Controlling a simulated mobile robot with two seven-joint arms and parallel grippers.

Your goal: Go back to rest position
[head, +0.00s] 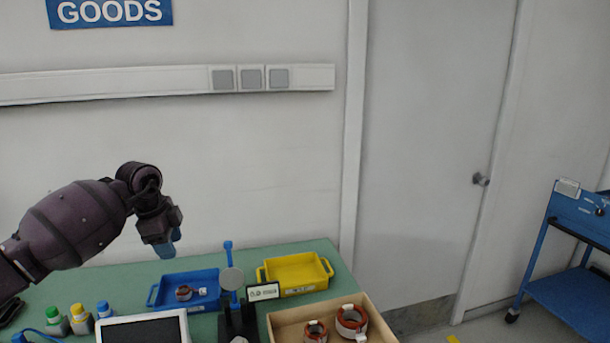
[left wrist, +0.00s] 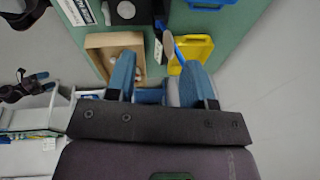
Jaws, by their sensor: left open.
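My left gripper (head: 168,246) hangs in the air above the back left of the green table (head: 120,288), with its blue fingers pointing down. It is up and behind the blue tray, apart from everything. In the left wrist view its two fingers (left wrist: 158,72) stand apart with nothing held between them.
A blue tray (head: 158,303) holds one stator (head: 184,292). A wooden box (head: 278,328) holds copper stators (head: 351,320). A blue-topped stand (head: 228,262), a screen (head: 145,331) and small bottles (head: 81,318) share the table. A blue cart (head: 565,285) stands right.

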